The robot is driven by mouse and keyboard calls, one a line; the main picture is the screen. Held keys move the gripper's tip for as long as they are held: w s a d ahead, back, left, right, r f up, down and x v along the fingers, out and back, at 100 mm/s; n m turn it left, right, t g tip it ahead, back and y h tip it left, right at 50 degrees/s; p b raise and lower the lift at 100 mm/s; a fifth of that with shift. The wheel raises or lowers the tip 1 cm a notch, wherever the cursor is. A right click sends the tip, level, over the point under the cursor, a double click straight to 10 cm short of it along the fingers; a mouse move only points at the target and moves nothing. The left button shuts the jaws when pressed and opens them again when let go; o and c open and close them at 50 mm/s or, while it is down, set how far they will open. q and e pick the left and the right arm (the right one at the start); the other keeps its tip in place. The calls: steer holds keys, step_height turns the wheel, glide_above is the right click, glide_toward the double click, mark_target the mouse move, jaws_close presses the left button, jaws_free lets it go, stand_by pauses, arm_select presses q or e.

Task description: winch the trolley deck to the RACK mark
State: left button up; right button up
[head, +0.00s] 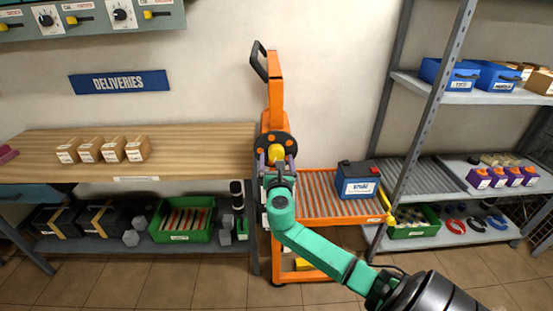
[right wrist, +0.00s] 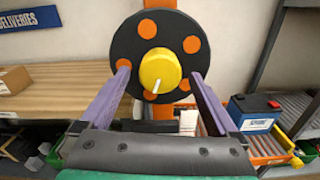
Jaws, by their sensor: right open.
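The orange trolley (head: 275,92) stands between the wooden bench and the rack. Its roller deck (head: 316,208) carries a blue battery (head: 357,181) with a dark top. On the mast is a black winch wheel with orange spots (head: 262,140) and a yellow knob (head: 276,154); wheel (right wrist: 120,45) and knob (right wrist: 160,70) fill the middle of the right wrist view. My right gripper (right wrist: 163,78) is open, its two purple fingers on either side of the knob; whether they touch it I cannot tell. The RACK mark cannot be made out. My left gripper is out of view.
The bench (head: 190,160) at left holds several small boxes, with a green crate (head: 183,236) below. The grey rack (head: 445,98) at right has a roller shelf (head: 412,176) near the deck's level. A yellow part (head: 389,214) sits at the deck's right end.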

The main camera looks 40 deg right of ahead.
steer(key=c, duration=1.4)
steer(key=shift+f+m, duration=0.1)
steer(key=shift+m, duration=0.2)
steer(key=m+b, duration=0.1)
steer(key=m, duration=0.1)
steer(key=shift+f+m+b, duration=0.1)
steer(key=shift+m+b, duration=0.2)
steer(key=shift+b, duration=0.1)
steer(key=m+b, duration=0.1)
steer(key=m, duration=0.1)
steer(key=shift+w+m, duration=0.1)
steer(key=shift+m, duration=0.2)
steer(key=m+b, duration=0.2)
steer(key=m, duration=0.1)
steer(key=shift+m, duration=0.3)
steer(key=shift+m+b, duration=0.55)
steer(key=shift+m, duration=0.55)
